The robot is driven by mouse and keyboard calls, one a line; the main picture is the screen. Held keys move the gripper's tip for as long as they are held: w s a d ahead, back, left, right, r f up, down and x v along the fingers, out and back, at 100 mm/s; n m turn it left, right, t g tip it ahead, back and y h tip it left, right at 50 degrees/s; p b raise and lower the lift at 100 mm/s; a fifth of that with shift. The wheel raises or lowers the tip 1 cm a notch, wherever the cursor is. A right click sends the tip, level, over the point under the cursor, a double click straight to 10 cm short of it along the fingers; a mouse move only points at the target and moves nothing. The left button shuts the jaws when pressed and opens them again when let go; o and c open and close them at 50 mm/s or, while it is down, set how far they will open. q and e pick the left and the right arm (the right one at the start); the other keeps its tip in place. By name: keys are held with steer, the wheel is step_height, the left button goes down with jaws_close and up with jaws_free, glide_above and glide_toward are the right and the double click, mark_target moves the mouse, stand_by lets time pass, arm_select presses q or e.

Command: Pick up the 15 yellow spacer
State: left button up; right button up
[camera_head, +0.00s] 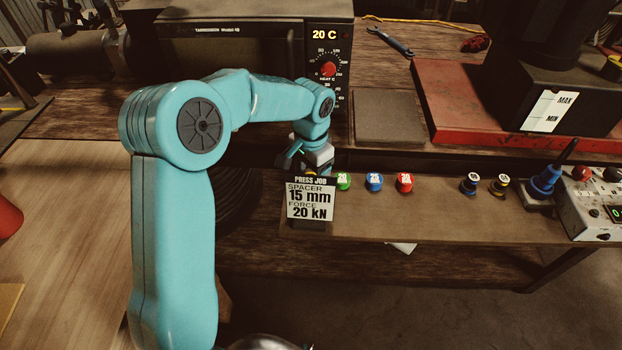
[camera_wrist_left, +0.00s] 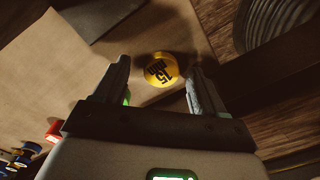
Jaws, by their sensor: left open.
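The yellow spacer (camera_wrist_left: 161,69), marked 15, stands on the brown shelf in the left wrist view, between the two open fingers of my left gripper (camera_wrist_left: 158,85). A gap shows on either side of it, and I see nothing gripped. In the head view my left gripper (camera_head: 306,160) is low over the shelf's left end, behind the press job card (camera_head: 311,201), which reads spacer 15 mm, force 20 kN. The card and gripper hide nearly all of the yellow spacer there. My right gripper is not in view.
Green (camera_head: 343,182), blue (camera_head: 374,182) and red (camera_head: 405,183) spacers stand in a row to the right on the shelf (camera_head: 440,215). Further right are two small dark pieces and a blue tool (camera_head: 545,182). An oven (camera_head: 255,45) stands behind my arm.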

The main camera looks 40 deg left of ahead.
arm_select(q)
steer(key=shift+s+r, duration=0.1)
steer(key=shift+a, duration=0.1)
steer(key=c, duration=1.2)
